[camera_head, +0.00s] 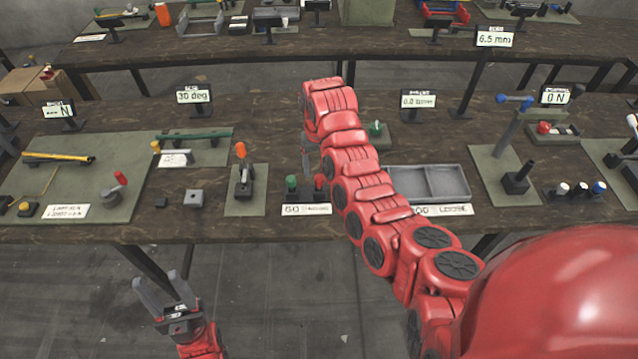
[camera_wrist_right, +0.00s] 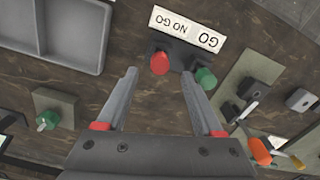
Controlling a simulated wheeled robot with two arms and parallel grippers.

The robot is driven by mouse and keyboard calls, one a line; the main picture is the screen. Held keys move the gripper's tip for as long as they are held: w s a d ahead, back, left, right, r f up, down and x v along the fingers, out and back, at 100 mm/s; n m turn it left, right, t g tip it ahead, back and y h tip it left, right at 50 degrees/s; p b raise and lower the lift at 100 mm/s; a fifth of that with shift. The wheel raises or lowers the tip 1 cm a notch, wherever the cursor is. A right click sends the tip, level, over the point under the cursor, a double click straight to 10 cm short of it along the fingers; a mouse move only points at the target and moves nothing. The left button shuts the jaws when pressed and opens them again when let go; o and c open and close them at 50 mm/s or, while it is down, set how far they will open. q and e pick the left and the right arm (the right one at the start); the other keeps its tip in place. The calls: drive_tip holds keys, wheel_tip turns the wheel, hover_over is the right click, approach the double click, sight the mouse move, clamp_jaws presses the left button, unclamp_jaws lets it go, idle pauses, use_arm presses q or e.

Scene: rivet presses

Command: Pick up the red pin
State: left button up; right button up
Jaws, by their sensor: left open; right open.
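The red pin (camera_wrist_right: 159,63) stands in a dark block beside the green pin (camera_wrist_right: 206,77). In the head view the red pin (camera_head: 319,182) is partly hidden by my right arm, with the green pin (camera_head: 291,184) to its left. My right gripper (camera_wrist_right: 159,75) is open above the bench, and the red pin appears between its fingertips, with nothing held. In the head view my right gripper (camera_head: 308,155) is mostly hidden behind its own wrist. My left gripper (camera_head: 165,290) is open and empty, in front of the bench's near edge.
A GO / NO GO label (camera_wrist_right: 188,30) lies beside the pin block. A grey two-part tray (camera_head: 427,182) is to the right. An orange-handled clamp (camera_head: 241,152) stands to the left. A green knob (camera_head: 376,128) sits behind my right arm.

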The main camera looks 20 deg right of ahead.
sight(319, 177)
drive_tip(key=shift+f, duration=0.3)
drive_tip(key=shift+f+p, duration=0.1)
drive_tip(key=shift+p, duration=0.25)
drive_tip(key=f+p, duration=0.2)
drive_tip(key=f, duration=0.2)
drive_tip(key=shift+s+p, duration=0.2)
drive_tip(key=shift+p, duration=0.15)
drive_tip(key=shift+f, duration=0.45)
clamp_jaws()
